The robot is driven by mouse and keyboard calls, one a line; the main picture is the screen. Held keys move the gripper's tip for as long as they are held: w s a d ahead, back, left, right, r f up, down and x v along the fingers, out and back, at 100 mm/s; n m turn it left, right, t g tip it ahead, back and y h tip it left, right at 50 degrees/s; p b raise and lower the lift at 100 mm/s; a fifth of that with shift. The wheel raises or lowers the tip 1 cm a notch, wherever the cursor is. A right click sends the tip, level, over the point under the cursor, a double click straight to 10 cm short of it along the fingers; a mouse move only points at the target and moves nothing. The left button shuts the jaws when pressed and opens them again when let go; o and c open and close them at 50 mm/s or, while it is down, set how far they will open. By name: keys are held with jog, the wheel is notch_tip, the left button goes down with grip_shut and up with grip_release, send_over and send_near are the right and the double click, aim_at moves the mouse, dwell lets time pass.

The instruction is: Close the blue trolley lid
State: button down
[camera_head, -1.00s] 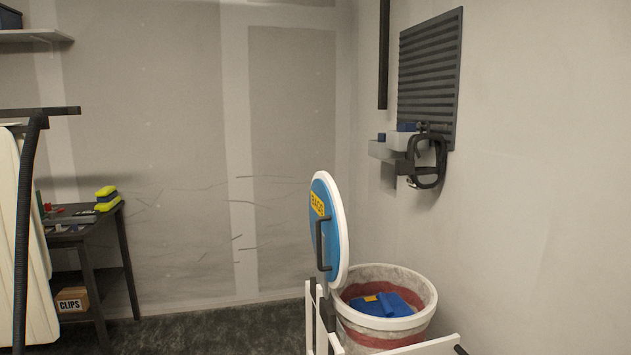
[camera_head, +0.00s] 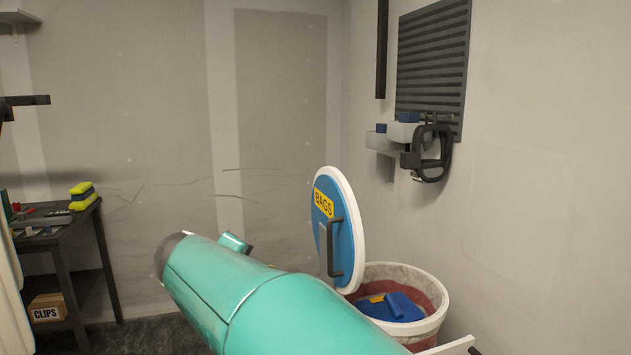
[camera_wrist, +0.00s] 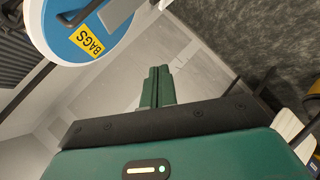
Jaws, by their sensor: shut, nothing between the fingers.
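The blue trolley lid (camera_head: 339,230) stands raised on edge beside the round white bin (camera_head: 437,301) of the trolley. It has a white rim, a yellow "BAGS" label and a dark handle (camera_head: 335,249). In the wrist view the lid (camera_wrist: 62,42) is upper left, apart from my gripper. My gripper (camera_wrist: 157,75) shows there with its green fingers together and nothing between them. In the head view my teal arm comes in from the bottom and hides the lower part of the trolley; my fingertips are not clearly visible there.
Blue items (camera_head: 391,307) lie inside the bin. A dark bench (camera_head: 62,225) with sponges (camera_head: 82,195) and a "CLIPS" box (camera_head: 47,308) stands at left. A wall shelf (camera_head: 383,142) and slatted panel (camera_head: 432,65) are at upper right. The space before the back wall is open.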

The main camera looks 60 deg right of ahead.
jog(key=s+d+r+n+g+h, duration=0.1)
jog(key=d+r+g+h, duration=0.1)
jog(key=d+r+h, duration=0.5)
jog(key=s+d+r+n+g, duration=0.1)
jog(key=d+r, duration=0.4)
jog(key=d, duration=0.6)
send_near(334, 173)
jog(key=w+d, duration=0.3)
jog(key=s+d, duration=0.2)
jog(key=shift+s+d+f, duration=0.15)
jog(key=shift+s+d, duration=0.1)
jog(key=shift+s, duration=0.1)
jog(key=shift+d, duration=0.25)
jog(key=shift+s, duration=0.1)
